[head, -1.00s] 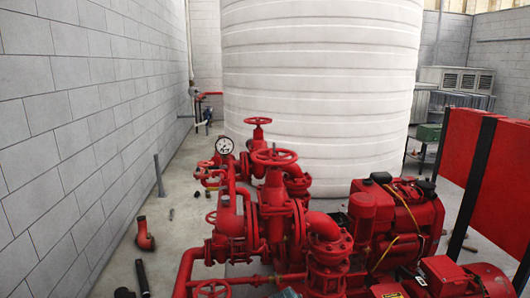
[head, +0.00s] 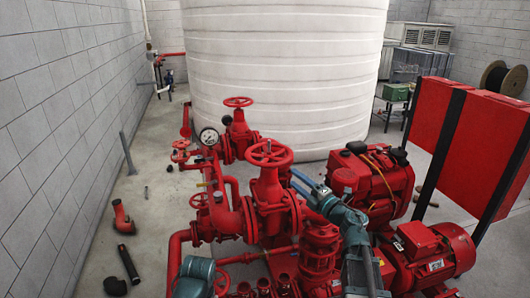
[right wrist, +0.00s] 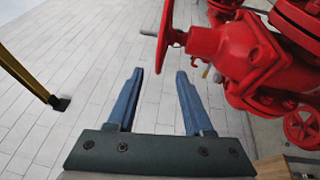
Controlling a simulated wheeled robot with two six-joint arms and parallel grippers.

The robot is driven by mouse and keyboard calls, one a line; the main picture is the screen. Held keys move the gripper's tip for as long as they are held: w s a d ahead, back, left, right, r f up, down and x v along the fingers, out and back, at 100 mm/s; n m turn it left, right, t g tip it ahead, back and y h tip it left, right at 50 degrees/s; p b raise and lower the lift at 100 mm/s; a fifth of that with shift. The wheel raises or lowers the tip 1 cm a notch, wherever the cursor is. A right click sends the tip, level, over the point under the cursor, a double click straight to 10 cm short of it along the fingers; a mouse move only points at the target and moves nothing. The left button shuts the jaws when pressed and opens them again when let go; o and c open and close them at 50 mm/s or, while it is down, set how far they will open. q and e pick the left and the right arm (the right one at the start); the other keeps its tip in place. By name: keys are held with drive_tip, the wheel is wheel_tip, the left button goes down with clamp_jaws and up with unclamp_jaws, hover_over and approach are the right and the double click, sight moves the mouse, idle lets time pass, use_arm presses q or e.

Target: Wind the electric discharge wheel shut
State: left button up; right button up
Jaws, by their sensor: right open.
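The nearer large red handwheel (head: 270,153) sits on top of an upright red valve in the middle of the pumpset. A second red handwheel (head: 238,102) stands behind it, nearer the tank. No label shows which is the electric discharge wheel. My right gripper (head: 300,181) is open and empty, just right of and slightly below the nearer wheel, apart from it. In the right wrist view, my blue fingers (right wrist: 159,74) are spread over bare wall or floor, with a red handwheel (right wrist: 165,36) edge-on ahead at the top.
A red electric motor (head: 435,256) and a red engine (head: 372,182) stand to the right. A pressure gauge (head: 209,136) and smaller handwheels are on the left pipework. The white tank (head: 285,70) stands behind. Floor on the left has a loose red elbow (head: 122,217).

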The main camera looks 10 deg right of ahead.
sight(276, 164)
drive_tip(key=x, duration=0.9)
drive_tip(key=p+x, duration=0.1)
drive_tip(key=x, duration=0.3)
drive_tip(key=shift+w+a, duration=0.2)
drive_tip(key=shift+a, duration=0.25)
drive_tip(key=shift+w+d, duration=0.1)
clamp_jaws()
drive_tip(key=shift+w+d, duration=0.1)
drive_tip(key=shift+w, duration=0.1)
idle(0.7)
